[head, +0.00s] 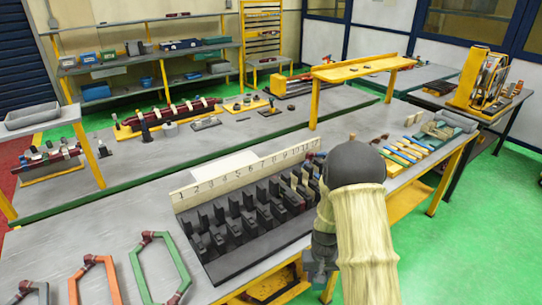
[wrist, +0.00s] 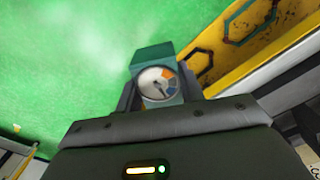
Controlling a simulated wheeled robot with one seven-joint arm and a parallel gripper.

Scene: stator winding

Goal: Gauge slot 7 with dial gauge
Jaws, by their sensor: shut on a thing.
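In the head view my gripper (head: 320,266) hangs low at the bench's front edge, right of the stator block (head: 262,240); the gauge cannot be made out there. The block is dark, with rows of upright teeth and slots. A pale number strip (head: 240,172) stands behind it, and the 7 (head: 267,160) is right of its middle. My arm hides the block's right end.
Hexagonal coils in green (head: 158,268), orange (head: 95,282) and dark grey lie at the bench's left. Blue and yellow strips (head: 408,150) lie at the right. A yellow raised shelf (head: 362,68) stands behind. Green floor is open at the right.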

